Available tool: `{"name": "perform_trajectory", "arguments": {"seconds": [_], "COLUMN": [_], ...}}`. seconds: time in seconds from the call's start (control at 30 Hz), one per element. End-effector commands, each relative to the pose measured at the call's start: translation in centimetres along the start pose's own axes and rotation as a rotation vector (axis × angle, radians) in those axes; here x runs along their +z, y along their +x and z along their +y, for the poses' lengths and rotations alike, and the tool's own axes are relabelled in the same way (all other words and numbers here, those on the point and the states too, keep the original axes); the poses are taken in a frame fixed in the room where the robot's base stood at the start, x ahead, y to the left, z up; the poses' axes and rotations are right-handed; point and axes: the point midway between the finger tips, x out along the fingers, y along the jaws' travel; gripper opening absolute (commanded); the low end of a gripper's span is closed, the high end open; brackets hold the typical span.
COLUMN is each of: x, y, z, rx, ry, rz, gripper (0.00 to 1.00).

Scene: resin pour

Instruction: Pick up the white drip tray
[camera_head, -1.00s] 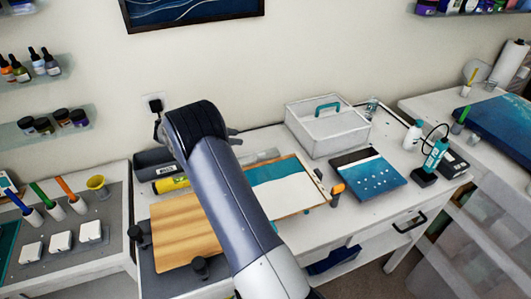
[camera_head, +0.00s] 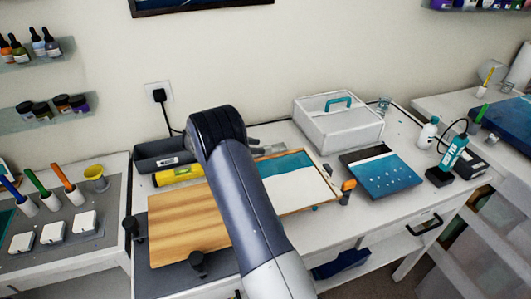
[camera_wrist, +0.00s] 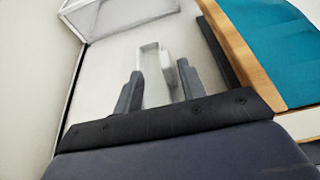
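A small pale rectangular piece with raised edges (camera_wrist: 153,62), which looks like the white drip tray, lies on the white tabletop in the wrist view. In the head view a pale grey-white shape (camera_head: 270,149) shows behind the framed panel, partly hidden by my arm. My gripper (camera_wrist: 160,88) is open, with one dark finger on each side of the pale piece's near end. I cannot tell whether the fingers touch it. In the head view my gripper is mostly hidden behind my arm.
The wood-framed teal and white panel (camera_head: 300,180) lies close to the right of the gripper. A white box with a teal handle (camera_head: 338,130) stands behind it. A dark bin (camera_head: 165,153), yellow cylinder (camera_head: 180,176) and wooden board (camera_head: 185,222) are left. The wall is close behind.

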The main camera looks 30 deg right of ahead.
Motion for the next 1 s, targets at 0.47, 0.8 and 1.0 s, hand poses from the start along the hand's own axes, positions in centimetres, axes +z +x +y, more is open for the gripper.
{"name": "perform_trajectory", "arguments": {"seconds": [0.47, 0.8, 1.0], "x": [0.1, -0.1, -0.1], "y": [5.0, 5.6, 5.6], "z": [-0.8, -0.7, -0.7], "rx": [-0.002, 0.001, 0.001], "ry": [-0.001, 0.001, 0.001], "rz": [0.001, 0.001, 0.001], "gripper": [0.39, 0.33, 0.17]}}
